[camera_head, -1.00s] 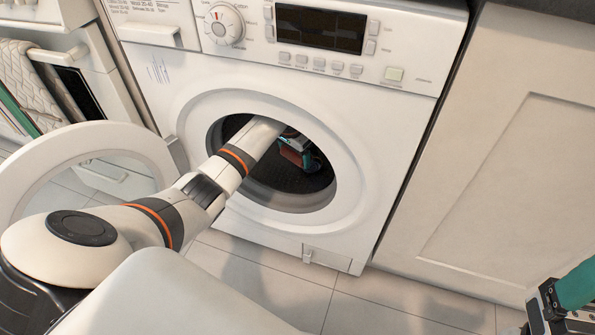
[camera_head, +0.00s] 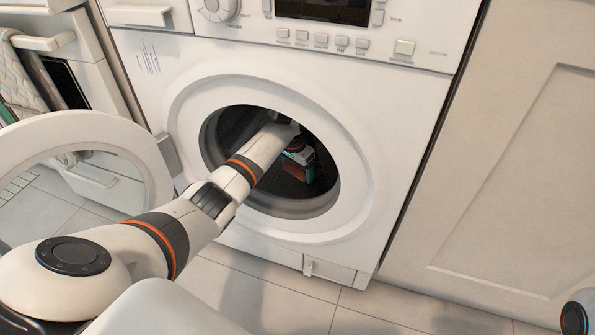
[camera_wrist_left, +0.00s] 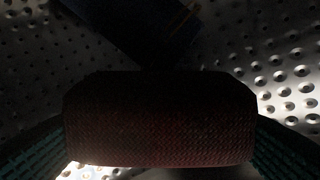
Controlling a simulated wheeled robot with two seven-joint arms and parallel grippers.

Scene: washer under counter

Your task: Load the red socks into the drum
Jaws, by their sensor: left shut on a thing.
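The red socks (camera_wrist_left: 160,125) are a folded dark red bundle between the teal fingers in the left wrist view. They also show in the head view as a small red patch (camera_head: 297,170). My left gripper (camera_head: 299,158) is inside the washer drum (camera_head: 262,190), shut on the socks. My left arm passes through the round door opening. The perforated metal drum wall (camera_wrist_left: 285,75) surrounds the socks in the wrist view; whether they touch it I cannot tell. My right gripper is out of view.
The open round door (camera_head: 100,125) hangs to the left of the opening, close to my left arm. A dark blue item (camera_wrist_left: 140,25) lies in the drum beyond the socks. A closed cabinet (camera_head: 510,170) stands to the right. Bare tiled floor (camera_head: 270,285) lies in front.

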